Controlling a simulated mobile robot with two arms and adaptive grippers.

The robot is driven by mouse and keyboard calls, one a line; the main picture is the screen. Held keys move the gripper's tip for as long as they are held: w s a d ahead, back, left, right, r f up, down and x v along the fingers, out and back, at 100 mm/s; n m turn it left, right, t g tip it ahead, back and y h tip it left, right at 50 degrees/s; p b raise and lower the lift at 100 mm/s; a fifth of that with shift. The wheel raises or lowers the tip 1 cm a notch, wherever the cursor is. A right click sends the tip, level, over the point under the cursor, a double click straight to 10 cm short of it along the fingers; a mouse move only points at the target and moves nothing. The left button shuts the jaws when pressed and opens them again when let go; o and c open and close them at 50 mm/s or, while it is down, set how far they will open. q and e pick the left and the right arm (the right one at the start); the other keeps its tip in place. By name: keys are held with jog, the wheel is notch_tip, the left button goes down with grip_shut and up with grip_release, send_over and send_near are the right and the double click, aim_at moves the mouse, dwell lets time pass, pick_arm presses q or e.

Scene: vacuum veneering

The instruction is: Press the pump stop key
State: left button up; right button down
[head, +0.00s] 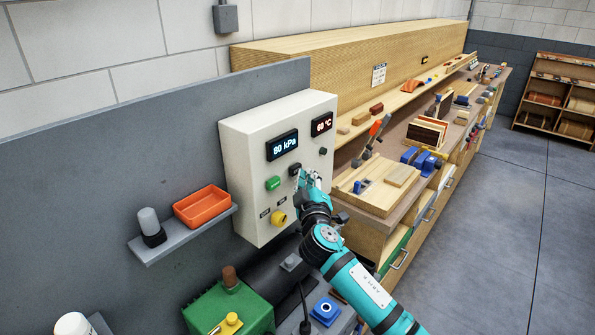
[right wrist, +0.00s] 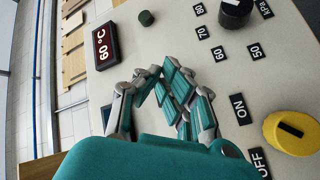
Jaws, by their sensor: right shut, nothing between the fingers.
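The cream control box (head: 245,140) on the grey wall panel carries an 80 kPa display (head: 283,145) and a 60 °C display (head: 321,124). A green key (head: 273,183) and a yellow rotary switch (head: 279,217) are on its face. My right gripper (head: 300,175) is shut and empty, its fingertips close to the box face, right of the green key. I cannot tell if they touch. In the right wrist view my fingers (right wrist: 163,75) hide part of the face. No key marked as pump stop can be made out. My left gripper is out of view.
A small dark green button (right wrist: 146,18), a black kPa knob (right wrist: 235,12) and the yellow switch (right wrist: 290,132) surround my fingers. An orange tray (head: 202,207) stands on a shelf to the left. A workbench with tools (head: 400,185) is at the right.

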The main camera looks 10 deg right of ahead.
jog(key=shift+s+d, duration=0.4)
jog(key=shift+s, duration=0.15)
jog(key=shift+s, duration=0.1)
jog(key=s+d+p, duration=0.1)
jog(key=s+d, duration=0.2)
jog(key=s, duration=0.1)
jog(key=shift+s+d+p, duration=0.3)
jog(key=shift+d+p, duration=0.05)
dwell(0.4)
